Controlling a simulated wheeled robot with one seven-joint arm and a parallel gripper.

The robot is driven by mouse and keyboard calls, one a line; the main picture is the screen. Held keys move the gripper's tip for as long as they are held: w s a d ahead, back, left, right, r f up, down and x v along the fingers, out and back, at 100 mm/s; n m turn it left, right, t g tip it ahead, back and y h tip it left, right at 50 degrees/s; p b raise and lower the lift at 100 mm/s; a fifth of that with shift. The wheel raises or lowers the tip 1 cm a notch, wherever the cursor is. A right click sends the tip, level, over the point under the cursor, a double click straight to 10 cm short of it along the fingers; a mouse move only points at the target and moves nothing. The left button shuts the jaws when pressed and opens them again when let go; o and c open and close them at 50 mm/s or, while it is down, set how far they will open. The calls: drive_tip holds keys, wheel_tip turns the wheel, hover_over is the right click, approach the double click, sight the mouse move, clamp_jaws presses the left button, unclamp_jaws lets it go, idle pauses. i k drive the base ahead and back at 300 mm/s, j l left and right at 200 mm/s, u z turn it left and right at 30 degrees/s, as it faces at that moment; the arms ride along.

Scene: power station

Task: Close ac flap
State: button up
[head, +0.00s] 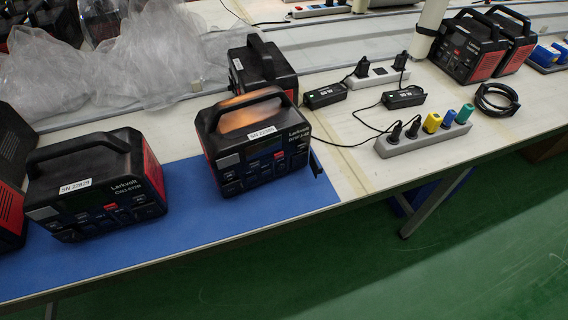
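A black and red power station (258,145) with a top handle and the label SN 22985 or similar stands on a blue mat (215,222). A small dark flap-like piece (316,164) sticks out at its right side, near the front corner, and looks open. The socket behind it is hidden from this angle. A second power station (95,187), labelled SN 22829, stands to the left on the same mat. I see no open flap on its visible faces. My gripper is not in view.
A grey power strip (424,139) with several plugs, black adapters (404,97) and cables lie right of the mat. Another power station (262,68) stands close behind the middle one. More stand at the back right (468,47). Green floor (420,260) in front is clear.

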sight(314, 164)
drive_tip(key=i+l+u, duration=0.15)
drive_tip(key=l+u, duration=0.3)
drive_tip(key=l, duration=0.3)
drive_tip(key=l+u, duration=0.4)
drive_tip(key=l, duration=1.95)
drive_tip(key=i, duration=0.55)
drive_tip(key=j+u, duration=0.05)
